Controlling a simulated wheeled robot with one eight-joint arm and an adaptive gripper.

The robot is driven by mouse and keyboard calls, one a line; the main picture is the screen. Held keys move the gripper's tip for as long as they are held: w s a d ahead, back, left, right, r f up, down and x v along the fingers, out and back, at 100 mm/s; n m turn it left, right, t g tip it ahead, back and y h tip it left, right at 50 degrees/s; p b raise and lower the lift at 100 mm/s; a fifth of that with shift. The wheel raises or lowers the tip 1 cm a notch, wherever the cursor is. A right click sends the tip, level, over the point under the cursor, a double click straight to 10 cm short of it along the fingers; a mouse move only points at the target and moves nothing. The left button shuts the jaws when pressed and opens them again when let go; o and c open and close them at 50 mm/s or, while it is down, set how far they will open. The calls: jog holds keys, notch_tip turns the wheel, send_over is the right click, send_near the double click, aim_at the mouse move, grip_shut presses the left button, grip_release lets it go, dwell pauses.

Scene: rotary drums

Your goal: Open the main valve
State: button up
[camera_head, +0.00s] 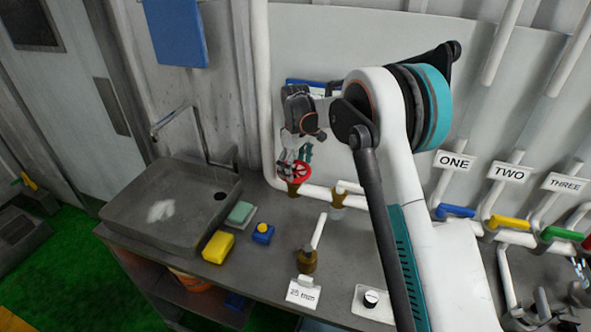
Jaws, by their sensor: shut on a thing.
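The red round valve wheel (296,176) sits on a brass body (293,188) on the white pipe along the back of the counter. I take it to be the main valve. My gripper (292,160) reaches down to it from above, its fingers at the wheel's upper left edge. The gripper is shut on the wheel. My white and teal arm covers much of the middle of the view, and the fingers hide part of the wheel.
A grey sink (150,215) with a faucet (190,120) stands at the left. A yellow sponge (218,247) and a blue item (263,233) lie nearby. A brass fitting (307,261) has a "25 mm" sign (303,294). Blue (455,211), yellow (509,222) and green (561,234) handles are at the right.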

jog(key=n+b, duration=0.1)
jog(key=n, duration=0.5)
jog(key=shift+f+b, duration=0.2)
jog(key=shift+b, duration=0.1)
jog(key=n+b, duration=0.1)
jog(key=n, duration=0.4)
jog(key=shift+w, duration=0.15)
jog(key=shift+n, duration=0.5)
jog(key=o, duration=0.8)
jog(key=shift+o, duration=0.6)
jog(key=shift+w+a, duration=0.15)
jog(key=shift+w, duration=0.05)
jog(key=shift+r, duration=0.15)
